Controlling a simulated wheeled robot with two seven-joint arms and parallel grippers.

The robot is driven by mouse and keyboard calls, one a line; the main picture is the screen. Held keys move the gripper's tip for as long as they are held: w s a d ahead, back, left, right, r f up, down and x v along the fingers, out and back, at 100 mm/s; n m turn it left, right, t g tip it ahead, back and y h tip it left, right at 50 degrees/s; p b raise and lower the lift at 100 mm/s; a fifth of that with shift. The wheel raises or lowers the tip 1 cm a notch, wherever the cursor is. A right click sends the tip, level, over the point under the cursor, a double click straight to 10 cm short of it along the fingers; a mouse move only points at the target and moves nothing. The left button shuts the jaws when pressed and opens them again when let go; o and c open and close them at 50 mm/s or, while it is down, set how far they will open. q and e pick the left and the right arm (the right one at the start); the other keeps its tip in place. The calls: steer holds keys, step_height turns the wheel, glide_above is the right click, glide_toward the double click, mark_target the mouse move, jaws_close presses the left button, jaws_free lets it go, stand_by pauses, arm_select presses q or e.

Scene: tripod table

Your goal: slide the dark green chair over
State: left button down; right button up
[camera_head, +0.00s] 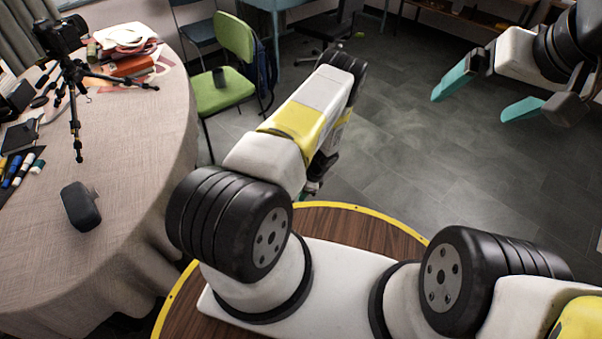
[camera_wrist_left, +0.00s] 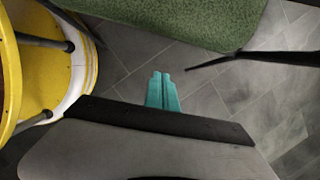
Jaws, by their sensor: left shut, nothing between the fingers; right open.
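A green textured chair seat (camera_wrist_left: 195,20) with black legs fills the top of the left wrist view. I cannot tell whether it is the green chair (camera_head: 236,60) seen beyond the round table in the head view, which has a bright green seat and back. My left gripper (camera_wrist_left: 162,78) has its teal fingers together, with floor around them, below the seat in that picture and apart from it. In the head view my left gripper (camera_head: 311,189) is mostly hidden by my arm. My right gripper (camera_head: 468,108) is open and empty at the upper right.
A cloth-covered round table (camera_head: 120,200) stands at the left, bearing a camera on a tripod (camera_head: 73,90), a dark object (camera_head: 80,206) and books. A dark cup (camera_head: 219,76) sits on the bright green seat. Grey tiled floor (camera_head: 430,165) is clear at the right.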

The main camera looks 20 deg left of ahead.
arm_select(q)
steer(key=s+a+f, duration=0.1)
steer(key=a+f, duration=0.5)
steer(key=f, duration=0.3)
steer(key=shift+s+a+f, duration=0.15)
steer(key=shift+s+a, duration=0.1)
steer(key=shift+a, duration=0.1)
steer(key=s+a, duration=0.2)
steer(key=a, duration=0.7)
steer(key=s+a, duration=0.2)
steer(key=a, duration=0.8)
steer(key=s+a, duration=0.2)
steer(key=a, duration=0.8)
steer(key=shift+s, duration=0.25)
steer(key=shift+d, duration=0.1)
steer(key=d, duration=0.2)
steer(key=w+d, duration=0.1)
steer(key=d, duration=0.1)
steer(key=shift+w+d, duration=0.1)
steer(key=shift+d, duration=0.15)
steer(key=v, duration=1)
steer(key=shift+a, duration=0.15)
